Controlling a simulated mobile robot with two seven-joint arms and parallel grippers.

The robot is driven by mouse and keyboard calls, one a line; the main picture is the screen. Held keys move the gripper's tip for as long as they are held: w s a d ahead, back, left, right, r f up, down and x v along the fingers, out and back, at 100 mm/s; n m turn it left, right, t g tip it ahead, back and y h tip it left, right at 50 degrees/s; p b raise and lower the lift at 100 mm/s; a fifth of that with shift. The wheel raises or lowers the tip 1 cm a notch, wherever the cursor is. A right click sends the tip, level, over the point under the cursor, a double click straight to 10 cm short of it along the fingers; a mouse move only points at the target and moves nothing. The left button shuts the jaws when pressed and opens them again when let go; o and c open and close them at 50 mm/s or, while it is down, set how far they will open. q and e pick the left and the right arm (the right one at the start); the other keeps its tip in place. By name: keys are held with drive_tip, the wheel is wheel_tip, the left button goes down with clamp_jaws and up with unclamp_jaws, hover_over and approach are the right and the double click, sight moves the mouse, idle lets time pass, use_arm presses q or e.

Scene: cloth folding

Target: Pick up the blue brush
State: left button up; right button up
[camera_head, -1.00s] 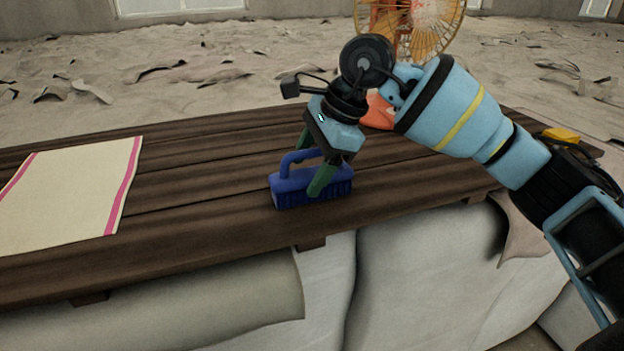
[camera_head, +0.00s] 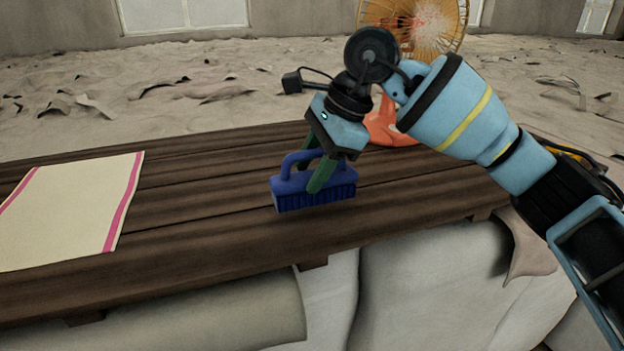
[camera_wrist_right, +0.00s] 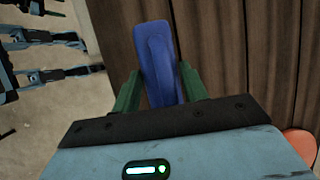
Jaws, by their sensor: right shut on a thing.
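The blue brush (camera_head: 335,190) has a loop handle on top and bristles underneath. It is over the front part of the dark wooden table (camera_head: 200,220), bristles down. My right gripper (camera_head: 314,175) comes from above, its green fingers shut on the brush's handle. In the right wrist view the brush (camera_wrist_right: 160,62) lies between the two fingers of the gripper (camera_wrist_right: 158,92). Whether a gap separates the bristles from the planks is hard to tell. My left gripper is not seen.
A cream cloth with pink stripes (camera_head: 70,212) lies flat on the table's left side. An orange object (camera_head: 385,128) sits behind my right arm. The table's front edge is close to the brush.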

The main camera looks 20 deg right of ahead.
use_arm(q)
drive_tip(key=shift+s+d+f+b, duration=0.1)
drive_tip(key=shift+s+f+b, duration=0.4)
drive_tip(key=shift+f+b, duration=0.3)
use_arm(e)
drive_tip(key=s+d+r, duration=0.1)
drive_tip(key=s+d, duration=0.1)
drive_tip(key=s, duration=0.5)
drive_tip(key=s+d+r, duration=0.1)
drive_tip(key=s+d, duration=0.2)
drive_tip(key=s, duration=0.5)
drive_tip(key=shift+d, duration=0.2)
